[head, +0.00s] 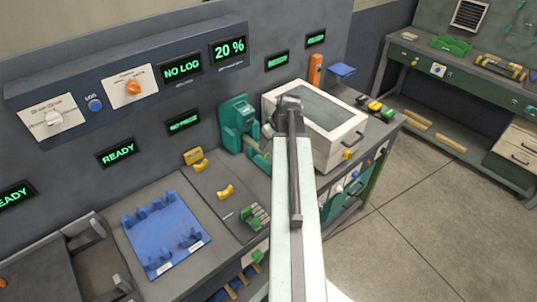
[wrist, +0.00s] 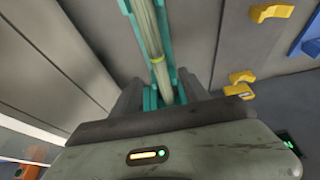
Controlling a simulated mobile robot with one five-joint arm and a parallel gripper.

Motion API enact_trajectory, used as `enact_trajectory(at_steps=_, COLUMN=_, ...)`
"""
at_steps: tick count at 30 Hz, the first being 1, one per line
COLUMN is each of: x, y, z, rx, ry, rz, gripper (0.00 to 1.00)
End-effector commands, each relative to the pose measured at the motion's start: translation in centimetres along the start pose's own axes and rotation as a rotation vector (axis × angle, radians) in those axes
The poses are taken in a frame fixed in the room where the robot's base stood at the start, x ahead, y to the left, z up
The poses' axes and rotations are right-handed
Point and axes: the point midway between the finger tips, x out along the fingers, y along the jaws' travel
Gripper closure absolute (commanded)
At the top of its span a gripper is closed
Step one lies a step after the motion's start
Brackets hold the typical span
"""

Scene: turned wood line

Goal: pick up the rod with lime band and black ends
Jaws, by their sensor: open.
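In the wrist view a pale, slim rod (wrist: 150,35) with a narrow lime-yellow band (wrist: 158,60) runs from the top edge down between my fingers. It lies along a teal holder (wrist: 162,75). Its ends are out of view or hidden, so I cannot see whether they are black. My gripper (wrist: 160,88) is open, with one dark finger on each side of the rod and holder. I cannot tell whether either finger touches. In the head view my arm covers the gripper and the rod; part of a teal fixture (head: 238,122) shows left of the arm.
A white case with a glass lid (head: 325,112) stands right of my arm. A blue peg board (head: 162,238), yellow rests (head: 226,192) and a green clamp (head: 252,218) are on the bench at left. A panelled wall (head: 120,120) rises behind. Open floor (head: 410,230) lies right.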

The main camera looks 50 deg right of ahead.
Motion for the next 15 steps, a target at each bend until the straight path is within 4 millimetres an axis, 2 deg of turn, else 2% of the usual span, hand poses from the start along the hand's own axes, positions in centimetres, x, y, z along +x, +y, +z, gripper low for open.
enact_trajectory(at_steps=4, x=0.2, y=0.4, z=0.2, rx=-0.001, ry=0.004, rz=0.003, gripper=0.47)
enact_trajectory(at_steps=10, x=2.7, y=0.4, z=0.3, rx=-0.001, ry=0.003, rz=0.003, gripper=0.47)
enact_trajectory(at_steps=15, x=2.9, y=0.3, z=0.1, rx=-0.002, ry=0.003, rz=0.002, gripper=0.47)
